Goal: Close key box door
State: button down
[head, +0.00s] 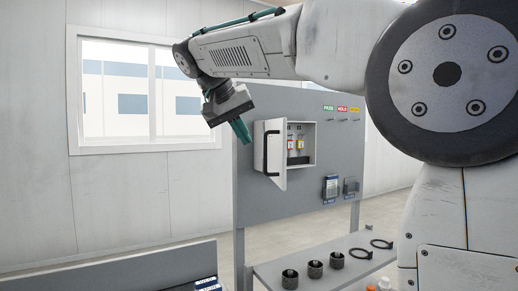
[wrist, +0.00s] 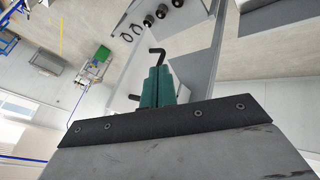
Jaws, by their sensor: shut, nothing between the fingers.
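The light grey key box (head: 311,145) is mounted on the grey panel. Its door (head: 278,170) stands open, sticking out from the panel, with a black bar handle (head: 267,153) on its outer face. The door hides the left part of the inside; tagged keys (head: 291,145) hang in the rest. My gripper (head: 246,140) is shut and empty, pointing down in front of the panel, up and left of the door. In the wrist view its teal fingers (wrist: 158,88) are together. A black hooked bar (wrist: 157,52) shows by their tips; I cannot tell whether they touch.
Two dark holders (head: 340,187) hang lower down. A shelf (head: 300,267) below bears several black round parts. A grey surface (head: 120,270) is at the lower left.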

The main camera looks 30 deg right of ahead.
send_near(281, 175)
notch_tip(281, 175, down, 3)
jog(key=w+a, duration=0.1)
jog(key=w, duration=0.1)
jog(key=shift+s+d+f, duration=0.1)
jog(key=shift+s+d, duration=0.15)
jog(key=shift+d, duration=0.35)
jog(key=shift+s+d+f, duration=0.15)
jog(key=shift+s+d, duration=0.1)
jog(key=shift+d, duration=0.3)
jog(key=shift+s+d+f, duration=0.1)
jog(key=shift+s+d, duration=0.15)
jog(key=shift+d, duration=0.35)
